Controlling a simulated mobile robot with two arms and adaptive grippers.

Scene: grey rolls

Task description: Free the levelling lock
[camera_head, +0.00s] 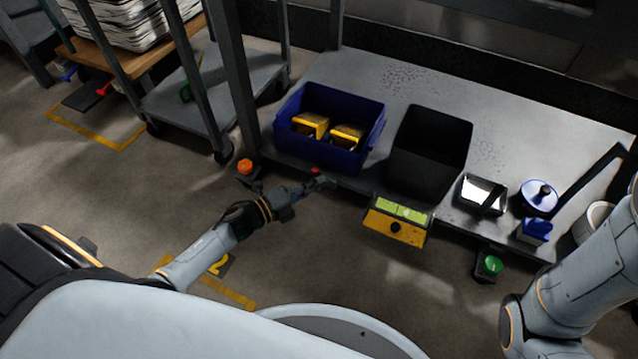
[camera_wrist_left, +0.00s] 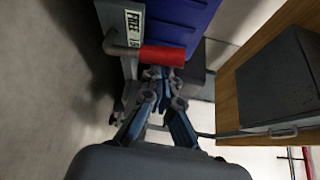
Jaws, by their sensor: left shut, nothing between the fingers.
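A red-handled lever (camera_head: 315,170) sits at the front edge of the grey workbench, below the blue bin. In the left wrist view the red grip (camera_wrist_left: 162,55) is on a bent metal rod beside a white label reading "FREE" (camera_wrist_left: 133,22); the rest of the label is hard to read. My left gripper (camera_head: 318,182) is shut and empty, right at the red grip. In the wrist view its fingertips (camera_wrist_left: 160,76) are just below the grip; I cannot tell whether they touch it. My right gripper is out of view; only my right arm shows.
On the bench (camera_head: 400,85) stand a blue bin (camera_head: 285,112) with yellow-black items and a black bin (camera_head: 430,140). A yellow box with a black knob (camera_head: 395,228) and a green button (camera_head: 492,265) are along its front. An orange knob (camera_head: 245,166) is left of the gripper.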

